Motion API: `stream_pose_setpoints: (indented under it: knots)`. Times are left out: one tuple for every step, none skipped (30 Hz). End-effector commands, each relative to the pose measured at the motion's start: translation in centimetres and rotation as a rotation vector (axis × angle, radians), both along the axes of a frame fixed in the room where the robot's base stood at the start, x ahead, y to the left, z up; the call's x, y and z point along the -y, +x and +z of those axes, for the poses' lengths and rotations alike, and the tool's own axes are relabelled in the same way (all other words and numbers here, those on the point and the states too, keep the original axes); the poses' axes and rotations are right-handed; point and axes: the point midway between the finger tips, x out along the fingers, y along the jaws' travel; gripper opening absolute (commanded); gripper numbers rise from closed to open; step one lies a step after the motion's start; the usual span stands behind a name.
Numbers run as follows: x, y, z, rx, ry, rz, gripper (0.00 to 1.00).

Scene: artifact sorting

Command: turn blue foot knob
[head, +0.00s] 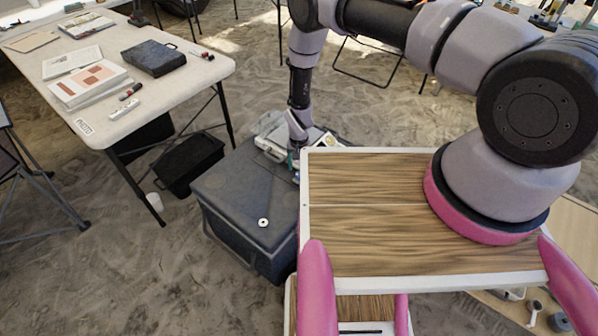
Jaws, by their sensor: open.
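A pale grey device (270,122) sits on top of the dark grey chest (235,200), near its back edge. My gripper (293,161) reaches down beside this device, at its right part, near the edge of my wood-topped body. Its jaws are open, but the fingers are small and partly hidden. A small blue-teal patch shows by the gripper; I cannot tell whether it is the blue foot knob or part of the gripper. No foot knob can be clearly made out. I cannot tell whether the gripper touches anything.
A small white ring (263,222) lies on the chest's front part. A folding table (170,90) with papers, a dark case (153,58) and markers stands at left. Open floor lies front left.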

Motion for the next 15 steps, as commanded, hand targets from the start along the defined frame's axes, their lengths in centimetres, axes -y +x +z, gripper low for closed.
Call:
stream_pose_setpoints:
  knots:
    - [0.1, -0.1, -1.0, -0.001, -0.001, 0.0, 0.67]
    - [0.1, -0.1, -1.4, -0.001, -0.001, 0.0, 0.67]
    - [0.0, -0.1, -1.9, -0.001, -0.001, 0.0, 0.67]
    - [0.0, 0.0, -2.3, 0.0, 0.0, 0.0, 0.67]
    - [0.0, 0.0, -2.6, 0.0, 0.0, 0.0, 0.67]
    - [0.0, 0.0, -2.9, 0.0, 0.0, 0.0, 0.67]
    - [0.0, 0.0, -3.2, 0.0, 0.0, 0.0, 0.67]
    - [0.0, 0.0, -3.3, 0.0, 0.0, 0.0, 0.67]
    - [0.0, 0.0, -3.5, 0.0, 0.0, 0.0, 0.67]
    - [0.0, 0.0, -3.6, 0.0, 0.0, 0.0, 0.67]
    - [0.0, 0.0, -3.6, 0.0, 0.0, 0.0, 0.67]
    - [0.0, 0.0, -3.6, 0.001, 0.0, 0.0, 0.67]
    - [0.0, 0.0, -3.7, 0.001, 0.0, 0.0, 0.67]
    - [0.0, 0.0, -3.7, 0.001, 0.0, 0.0, 0.67]
    - [0.0, 0.0, -3.6, 0.0, 0.0, 0.0, 0.67]
